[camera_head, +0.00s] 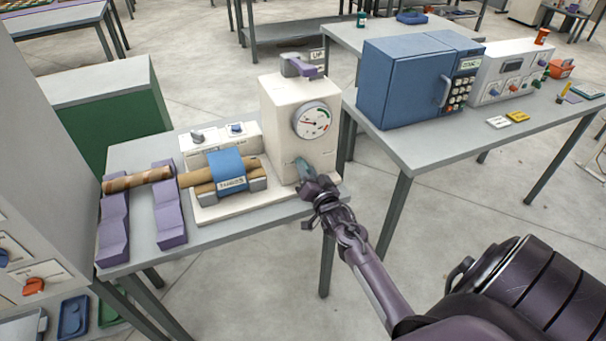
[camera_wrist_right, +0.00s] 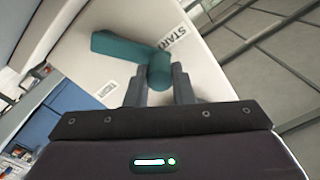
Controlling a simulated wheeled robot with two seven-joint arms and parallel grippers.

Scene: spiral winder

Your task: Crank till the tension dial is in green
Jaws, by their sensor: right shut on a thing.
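The spiral winder (camera_head: 282,120) is a cream machine on the small table, with a round tension dial (camera_head: 311,121) on its front. The dial has a green zone at the upper right and a red needle that appears to point left, outside the green. A teal crank (camera_head: 302,168) sits low on the front; in the right wrist view its arm (camera_wrist_right: 122,47) and knob (camera_wrist_right: 159,72) show, beside a START label. My right gripper (camera_head: 320,190) is shut on the crank's knob, with its fingers (camera_wrist_right: 160,88) on either side. My left gripper is in neither view.
A brown tube (camera_head: 137,180) lies across purple cradles (camera_head: 170,225) left of the winder. A blue band (camera_head: 227,166) wraps the winder's mandrel. A purple lever (camera_head: 305,67) tops the housing. A table with a blue oven (camera_head: 405,85) stands right.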

